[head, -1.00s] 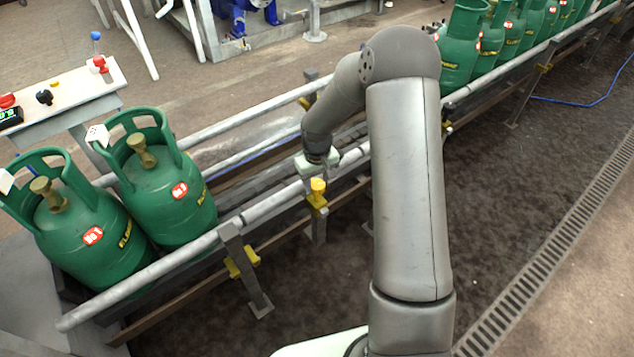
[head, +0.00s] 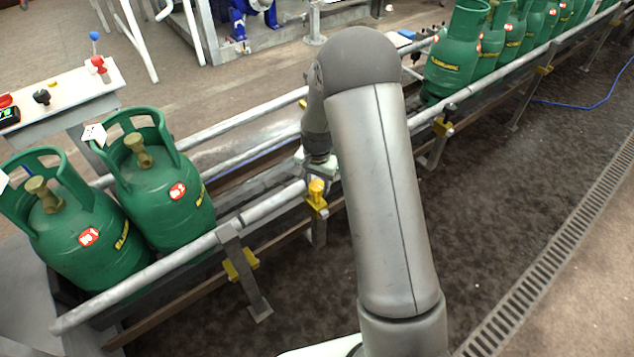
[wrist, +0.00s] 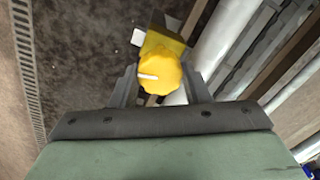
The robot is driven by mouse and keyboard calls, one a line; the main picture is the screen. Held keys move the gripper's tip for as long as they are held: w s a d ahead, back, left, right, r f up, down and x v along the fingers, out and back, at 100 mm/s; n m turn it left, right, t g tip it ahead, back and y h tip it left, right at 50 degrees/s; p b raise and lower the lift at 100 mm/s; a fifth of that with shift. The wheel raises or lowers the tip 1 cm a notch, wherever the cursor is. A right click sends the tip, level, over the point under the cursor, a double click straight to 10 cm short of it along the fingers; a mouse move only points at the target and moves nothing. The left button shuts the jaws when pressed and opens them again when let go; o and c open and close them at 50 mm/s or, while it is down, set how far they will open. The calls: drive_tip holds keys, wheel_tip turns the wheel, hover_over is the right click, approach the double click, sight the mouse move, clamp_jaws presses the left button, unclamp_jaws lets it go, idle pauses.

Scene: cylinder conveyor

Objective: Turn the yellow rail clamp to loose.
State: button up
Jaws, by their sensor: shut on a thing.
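The yellow rail clamp (head: 317,190) sits on the front rail of the conveyor, near a support post. In the wrist view its round, lobed knob (wrist: 160,73) shows a white line pointing left. Below the knob is the yellow clamp body (wrist: 165,42), with a small white patch beside it. My gripper (wrist: 158,90) is shut on the knob, with one grey finger on each side. In the head view my wrist comes down just above the clamp, and the fingertips are hard to make out there.
Two green gas cylinders (head: 160,185) stand on the conveyor at left. A row of more green cylinders (head: 457,55) stands at upper right. Another yellow clamp (head: 241,264) is on a leg at lower left. A control panel (head: 75,95) is at far left. The front floor is clear.

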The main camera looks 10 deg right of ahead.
sight(317, 185)
drive_tip(key=shift+m, duration=1.2)
drive_tip(key=o, duration=1)
wheel_tip(317, 185, up, 17)
drive_tip(key=p, duration=0.2)
drive_tip(key=shift+r+p, duration=0.2)
drive_tip(key=shift+p, duration=0.15)
